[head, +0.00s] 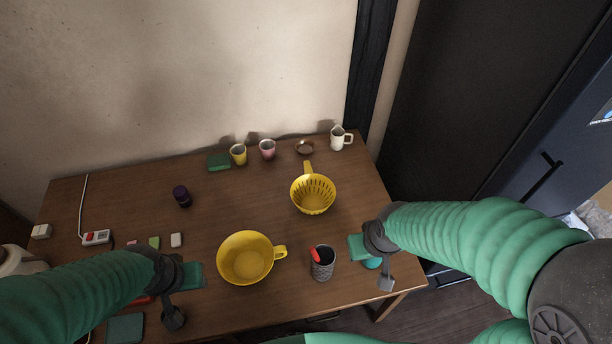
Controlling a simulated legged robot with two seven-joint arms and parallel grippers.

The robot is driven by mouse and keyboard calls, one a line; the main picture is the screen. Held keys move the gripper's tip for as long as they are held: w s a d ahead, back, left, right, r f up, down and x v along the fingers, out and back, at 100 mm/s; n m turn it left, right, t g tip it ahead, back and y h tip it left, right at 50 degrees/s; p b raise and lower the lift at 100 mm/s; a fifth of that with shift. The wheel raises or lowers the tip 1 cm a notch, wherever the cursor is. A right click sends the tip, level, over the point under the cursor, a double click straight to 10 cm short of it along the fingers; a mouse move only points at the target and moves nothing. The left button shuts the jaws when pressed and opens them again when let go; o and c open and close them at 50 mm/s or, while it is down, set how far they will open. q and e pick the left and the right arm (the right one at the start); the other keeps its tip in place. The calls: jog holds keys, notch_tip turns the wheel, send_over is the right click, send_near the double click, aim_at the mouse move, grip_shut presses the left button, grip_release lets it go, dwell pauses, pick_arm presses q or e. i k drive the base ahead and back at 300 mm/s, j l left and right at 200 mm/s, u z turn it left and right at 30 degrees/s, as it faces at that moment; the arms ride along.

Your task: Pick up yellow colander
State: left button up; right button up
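The yellow colander (313,195) stands upright on the brown wooden table (130,200), right of the middle. Its side has slots and its handle points toward the wall. A second yellow vessel (246,258), wide with a short handle on its right, stands nearer to me; I see no slots in it. My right gripper (371,266) is open and empty over the table's right edge, nearer to me than the colander and to its right. My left gripper (185,297) is open and empty at the front left, left of the wide yellow vessel.
A dark patterned cup (322,265) with something red in it stands beside my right gripper. A yellow cup (238,154), a pink cup (267,149), a brown bowl (305,148) and a white pitcher (338,138) line the wall. A dark purple jar (182,196) stands left. The table's centre is clear.

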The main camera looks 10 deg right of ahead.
aim_at(312, 193)
jog(key=l+u, duration=0.3)
jog(key=u, duration=0.15)
jog(key=l+u, duration=0.35)
jog(key=u, duration=0.15)
jog(key=l+u, duration=0.45)
jog(key=i+j, duration=0.05)
jog(key=j, duration=0.05)
